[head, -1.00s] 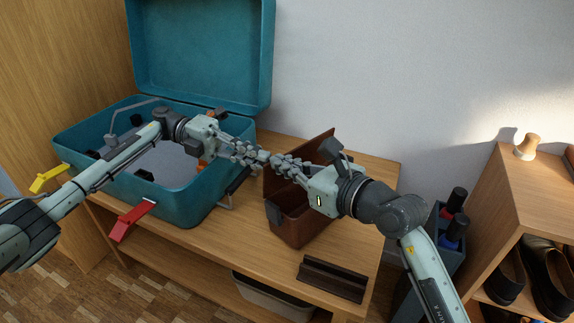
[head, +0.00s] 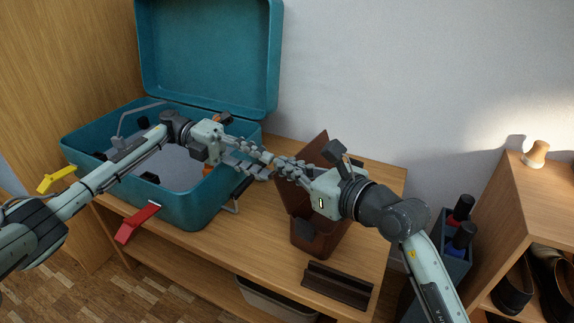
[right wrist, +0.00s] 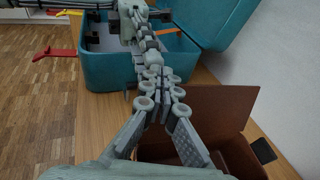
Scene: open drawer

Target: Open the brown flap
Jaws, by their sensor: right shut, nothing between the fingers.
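The brown box (head: 320,240) stands on the wooden table with its brown flap (head: 318,148) raised. In the right wrist view the flap (right wrist: 215,112) stands up beside the box's opening, with a dark catch (right wrist: 263,150) at right. My right gripper (head: 282,168) is shut and empty, in front of the flap and above the box; its fingertips (right wrist: 155,78) meet in the right wrist view. My left gripper (head: 268,165) reaches from the left, its fingertips close to the right ones. Whether its fingers are open or shut is unclear. My right gripper hides part of the flap.
An open teal case (head: 195,205) with red and yellow latches fills the table's left. A dark brown grooved block (head: 338,285) lies at the table's front right. A shoe shelf (head: 540,200) and a bottle holder (head: 455,265) stand to the right. A wall is behind.

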